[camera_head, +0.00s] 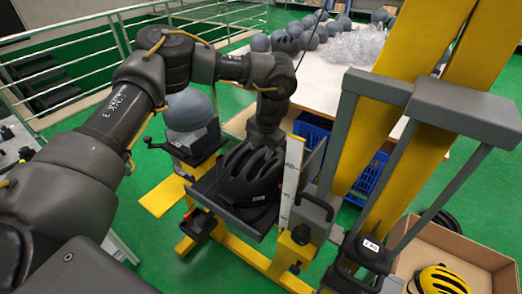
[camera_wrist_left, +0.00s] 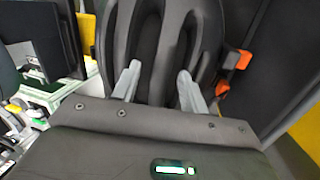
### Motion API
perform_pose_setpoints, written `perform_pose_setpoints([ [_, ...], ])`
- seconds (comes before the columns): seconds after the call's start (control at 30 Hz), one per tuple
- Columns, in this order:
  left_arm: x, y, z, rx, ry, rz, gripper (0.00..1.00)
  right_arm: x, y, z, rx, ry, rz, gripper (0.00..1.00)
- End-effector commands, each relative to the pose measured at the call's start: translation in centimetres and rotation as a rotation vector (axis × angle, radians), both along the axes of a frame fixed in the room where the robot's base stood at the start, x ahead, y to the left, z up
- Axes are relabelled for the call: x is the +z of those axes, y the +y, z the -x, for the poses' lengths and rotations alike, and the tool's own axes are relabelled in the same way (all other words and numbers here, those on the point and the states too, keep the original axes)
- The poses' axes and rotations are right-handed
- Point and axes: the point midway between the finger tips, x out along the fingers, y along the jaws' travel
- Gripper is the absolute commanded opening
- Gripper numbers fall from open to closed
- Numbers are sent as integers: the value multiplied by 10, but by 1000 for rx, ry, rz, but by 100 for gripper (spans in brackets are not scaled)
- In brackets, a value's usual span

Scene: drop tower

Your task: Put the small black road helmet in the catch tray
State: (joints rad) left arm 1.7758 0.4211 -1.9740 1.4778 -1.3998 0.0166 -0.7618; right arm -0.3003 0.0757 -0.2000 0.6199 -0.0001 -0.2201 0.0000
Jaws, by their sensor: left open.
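The black road helmet (camera_head: 252,178) sits in a dark grey tray (camera_head: 233,219) on the yellow-framed stand. It also fills the upper middle of the left wrist view (camera_wrist_left: 160,35). My left gripper reaches down at the helmet's far side in the head view; its fingers are hidden there. In the left wrist view my left gripper (camera_wrist_left: 158,85) is open, with its two pale fingers apart in front of the vented shell. I cannot tell whether they touch it. My right gripper is not in view.
A grey headform (camera_head: 187,112) stands behind the tray. A white scale strip (camera_head: 291,182) and the tower's yellow rails (camera_head: 408,95) rise to the right. A cardboard box (camera_head: 455,248) holds a yellow helmet (camera_head: 440,280). Several grey headforms lie on the white table (camera_head: 335,82).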

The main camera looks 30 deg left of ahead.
Motion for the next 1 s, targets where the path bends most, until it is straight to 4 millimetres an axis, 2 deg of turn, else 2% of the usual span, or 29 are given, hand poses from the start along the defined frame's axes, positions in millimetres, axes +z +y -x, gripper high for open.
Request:
perform_pose_setpoints([
  [0.1,19,-5,1,-2,-5,0,44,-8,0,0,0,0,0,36],
  [0.3,63,-14,6,-3,-6,-2,44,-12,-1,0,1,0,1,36],
  [0.5,95,-21,10,-1,-4,-1,44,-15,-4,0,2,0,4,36],
  [0.7,108,-24,12,0,-1,-1,44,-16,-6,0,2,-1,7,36],
  [1.0,109,-24,12,-1,0,-1,44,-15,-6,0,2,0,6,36],
])
